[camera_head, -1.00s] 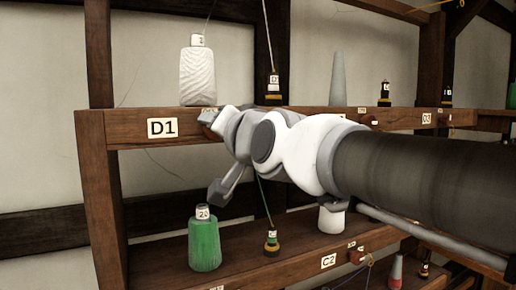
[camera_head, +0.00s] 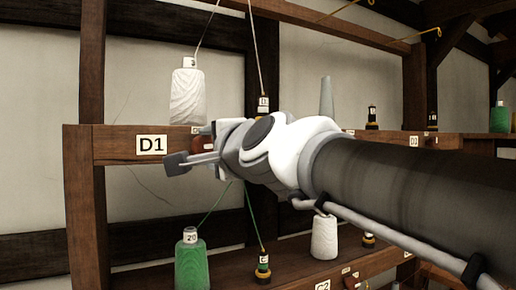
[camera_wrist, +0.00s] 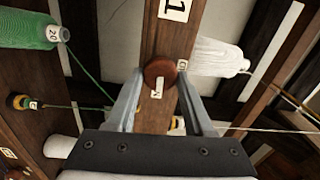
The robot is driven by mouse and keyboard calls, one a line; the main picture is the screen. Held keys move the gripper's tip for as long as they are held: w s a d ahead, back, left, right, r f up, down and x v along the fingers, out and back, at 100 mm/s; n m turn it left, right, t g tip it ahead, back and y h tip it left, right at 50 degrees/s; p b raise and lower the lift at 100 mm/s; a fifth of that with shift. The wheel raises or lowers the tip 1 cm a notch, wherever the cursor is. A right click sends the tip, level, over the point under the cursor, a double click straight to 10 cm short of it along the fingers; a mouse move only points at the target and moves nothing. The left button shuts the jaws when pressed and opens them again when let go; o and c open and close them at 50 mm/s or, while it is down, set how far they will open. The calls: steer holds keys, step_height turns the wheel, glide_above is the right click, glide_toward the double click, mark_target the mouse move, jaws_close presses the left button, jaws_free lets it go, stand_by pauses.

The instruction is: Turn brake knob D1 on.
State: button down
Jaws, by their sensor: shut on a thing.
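Brake knob D1, a round red-brown knob (camera_wrist: 160,72), sits on the front of the wooden shelf rail beside the D1 label (camera_wrist: 175,8). In the head view the D1 label (camera_head: 151,145) is clear, and the knob (camera_head: 208,143) is mostly covered by my gripper. My gripper (camera_wrist: 160,77) is shut on the knob, one finger on each side of it. Small white tags sit by the knob, one partly covered by a finger. Which way the knob is set cannot be told.
A white bobbin (camera_head: 187,97) stands on the shelf above the knob, with a thread rising from it. A green bobbin (camera_head: 191,266) and a yellow-and-black spool (camera_head: 263,268) stand on the lower shelf. A grey cone (camera_head: 326,97) is farther right.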

steer(key=shift+m, duration=0.5)
steer(key=shift+c, duration=1.7)
jaws_free()
steer(key=b+v, duration=0.1)
steer(key=v, duration=1.6)
steer(key=shift+s, duration=0.2)
steer(key=shift+d, duration=0.1)
